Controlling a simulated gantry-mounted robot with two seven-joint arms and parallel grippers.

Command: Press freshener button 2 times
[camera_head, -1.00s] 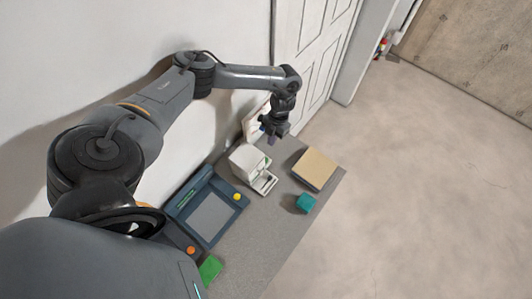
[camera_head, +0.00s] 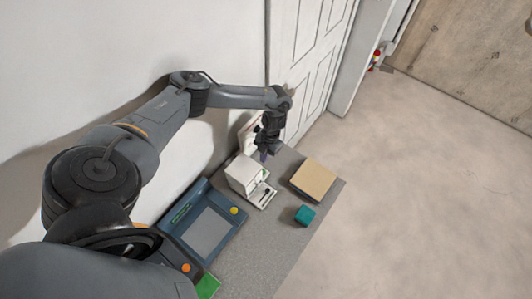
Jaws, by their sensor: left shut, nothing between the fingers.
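My left gripper (camera_head: 264,157) is shut and empty, pointing down over the back of the grey table, near the wall. A white upright object (camera_head: 247,133) stands behind it against the wall, partly hidden by the gripper. A white boxy device (camera_head: 241,175) with a tray-like front stands just in front of and left of the gripper. I cannot tell for sure which of these two is the freshener, and no button can be made out on either. Contact between fingertips and either object cannot be told. My right gripper is not in view.
A tan box (camera_head: 313,180) and a teal cube (camera_head: 305,215) sit on the right. A white door (camera_head: 305,70) is behind; the floor at right is open.

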